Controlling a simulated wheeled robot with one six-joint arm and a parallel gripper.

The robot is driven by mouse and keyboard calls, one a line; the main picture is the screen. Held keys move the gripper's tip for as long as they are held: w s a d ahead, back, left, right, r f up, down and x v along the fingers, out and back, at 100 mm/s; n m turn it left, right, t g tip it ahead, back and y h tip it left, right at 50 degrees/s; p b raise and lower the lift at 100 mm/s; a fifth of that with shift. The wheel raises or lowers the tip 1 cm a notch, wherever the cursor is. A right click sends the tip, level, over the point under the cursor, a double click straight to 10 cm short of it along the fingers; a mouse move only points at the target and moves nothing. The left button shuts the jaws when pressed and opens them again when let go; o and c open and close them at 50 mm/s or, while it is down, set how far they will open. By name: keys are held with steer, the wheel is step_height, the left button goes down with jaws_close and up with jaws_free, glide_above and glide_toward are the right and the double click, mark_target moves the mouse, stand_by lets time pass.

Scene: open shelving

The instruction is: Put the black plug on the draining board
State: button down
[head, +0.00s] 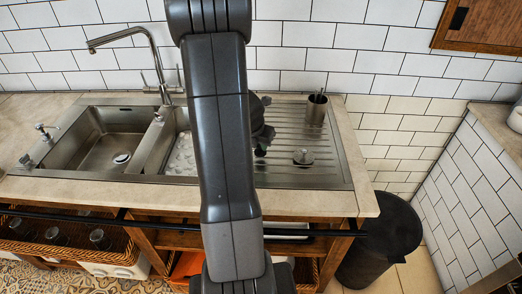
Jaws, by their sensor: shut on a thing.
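The ribbed steel draining board (327,170) forms the right part of the sink unit. My gripper (262,143) is over its left part, partly hidden behind my arm. It is shut on a small dark thing at its lower end, which looks like the black plug (260,152). Most of it is hidden, and I cannot tell whether it touches the board. A small round grey metal piece (303,157) lies on the board to the right of the gripper.
A metal cup (316,109) with a dark item in it stands at the board's back right. A large basin (112,145) and a smaller basin (182,158) lie left, with a tall tap (150,55) behind. A black bin (385,240) stands at right. The board's right front is clear.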

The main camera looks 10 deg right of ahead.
steer(key=shift+f, duration=1.1)
steer(key=shift+f+b, duration=0.15)
steer(key=shift+b, duration=0.2)
steer(key=c, duration=1.3)
jaws_free()
steer(key=shift+c, duration=0.2)
steer(key=p+v, duration=0.3)
steer(key=v, duration=0.9)
